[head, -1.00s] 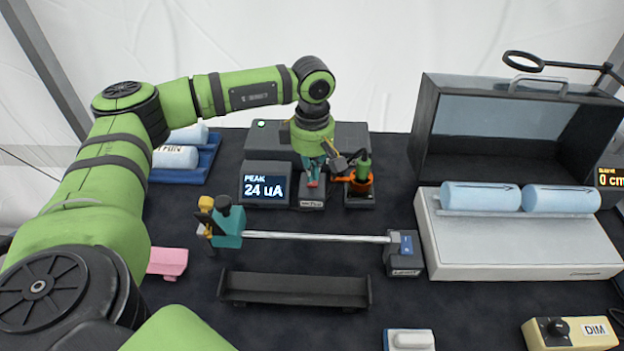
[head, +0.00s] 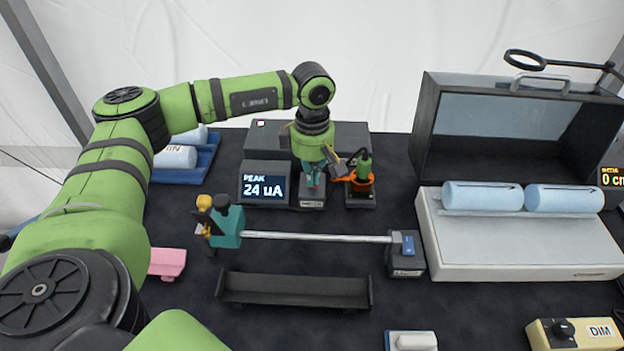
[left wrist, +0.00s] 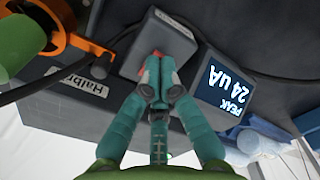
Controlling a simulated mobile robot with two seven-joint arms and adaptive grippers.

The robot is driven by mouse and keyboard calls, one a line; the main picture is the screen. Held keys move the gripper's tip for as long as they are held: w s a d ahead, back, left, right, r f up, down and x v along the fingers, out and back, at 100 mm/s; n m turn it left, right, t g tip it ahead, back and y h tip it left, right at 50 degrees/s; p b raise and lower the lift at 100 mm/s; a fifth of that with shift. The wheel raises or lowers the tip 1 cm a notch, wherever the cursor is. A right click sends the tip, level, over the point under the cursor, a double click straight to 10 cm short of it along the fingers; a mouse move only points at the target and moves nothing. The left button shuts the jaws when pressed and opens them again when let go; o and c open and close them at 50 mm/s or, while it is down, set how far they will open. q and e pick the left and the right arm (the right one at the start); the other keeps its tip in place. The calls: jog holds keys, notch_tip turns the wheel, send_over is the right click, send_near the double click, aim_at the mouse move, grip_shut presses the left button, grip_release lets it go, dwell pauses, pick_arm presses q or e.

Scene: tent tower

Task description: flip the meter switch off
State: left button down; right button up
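The meter (head: 265,185) shows "PEAK 24 uA" on its lit display, which also shows in the left wrist view (left wrist: 226,87). The small grey switch box (head: 312,198) stands just right of it. In the left wrist view a bit of the red switch lever (left wrist: 157,53) shows at the fingertips; the rest is hidden behind them. My left gripper (head: 314,181) points down over the switch box. Its teal fingers (left wrist: 158,76) are together at the tips, against or just in front of the lever; I cannot tell whether they pinch it. My right gripper is not in view.
An orange and green device (head: 362,179) stands close right of the switch box. A rod (head: 315,237) with a teal holder crosses in front. A black tray (head: 294,290) lies nearer. A large open case (head: 515,130) stands at the right. A cable runs near the switch box in the wrist view.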

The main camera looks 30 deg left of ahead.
pick_arm(q)
jog(key=shift+s+f, duration=0.1)
jog(key=shift+f, duration=0.2)
jog(key=shift+r, duration=0.15)
jog(key=shift+r+p, duration=0.4)
jog(key=shift+r, duration=0.2)
jog(key=shift+r+p, duration=1.6)
jog(key=shift+r, duration=1.2)
